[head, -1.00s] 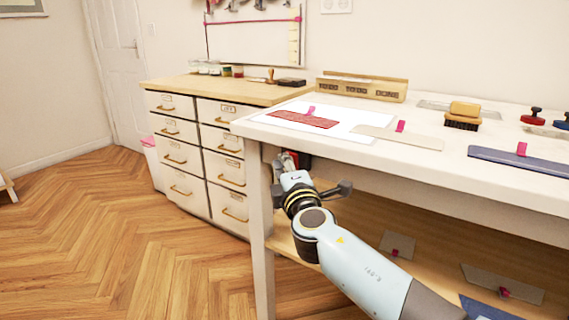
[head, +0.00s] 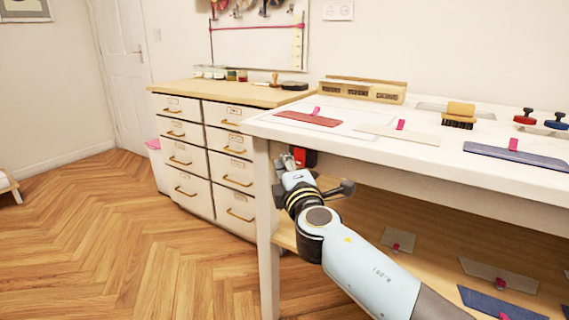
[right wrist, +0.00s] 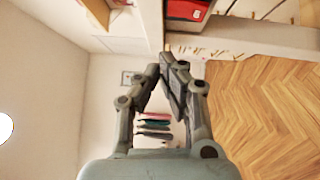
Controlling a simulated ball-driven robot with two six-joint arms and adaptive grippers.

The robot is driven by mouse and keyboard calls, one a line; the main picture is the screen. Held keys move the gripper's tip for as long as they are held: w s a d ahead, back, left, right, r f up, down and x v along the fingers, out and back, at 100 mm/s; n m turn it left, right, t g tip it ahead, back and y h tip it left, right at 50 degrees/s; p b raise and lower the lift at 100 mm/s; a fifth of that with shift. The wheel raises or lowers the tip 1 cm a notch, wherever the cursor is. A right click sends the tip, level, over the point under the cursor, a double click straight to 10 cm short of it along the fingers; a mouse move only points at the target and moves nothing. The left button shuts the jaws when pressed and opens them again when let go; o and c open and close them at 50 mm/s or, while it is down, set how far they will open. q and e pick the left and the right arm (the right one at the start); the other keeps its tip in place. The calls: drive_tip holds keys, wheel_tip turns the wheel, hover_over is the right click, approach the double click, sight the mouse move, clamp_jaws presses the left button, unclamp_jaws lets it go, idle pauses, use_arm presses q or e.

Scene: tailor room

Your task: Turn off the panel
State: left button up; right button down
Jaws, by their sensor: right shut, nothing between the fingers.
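The flat panel (head: 342,114) lies in the white tabletop, dim and close to the table's colour, with a faint outline. A red swatch (head: 308,119) lies on it and a beige strip (head: 396,134) lies at its right edge. A red switch box (head: 305,157) is under the table's front edge, partly hidden by my gripper. A red part also shows at the top of the right wrist view (right wrist: 187,10). My right gripper (head: 287,161) is shut and empty, its tips close beside the box; contact cannot be told. My left gripper is out of view.
The white table (head: 480,140) has a lower shelf (head: 350,215) with several swatches. A drawer cabinet (head: 205,160) stands to the left. A brush (head: 459,115) and a ruler-like wooden rack (head: 361,90) are on the table. The wooden floor at left is clear.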

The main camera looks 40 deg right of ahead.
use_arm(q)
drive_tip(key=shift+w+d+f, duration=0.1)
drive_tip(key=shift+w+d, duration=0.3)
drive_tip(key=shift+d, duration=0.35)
use_arm(e)
drive_tip(key=v, duration=0.8)
drive_tip(key=shift+r, duration=0.6)
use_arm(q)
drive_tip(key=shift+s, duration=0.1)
use_arm(e)
drive_tip(key=shift+d, duration=0.1)
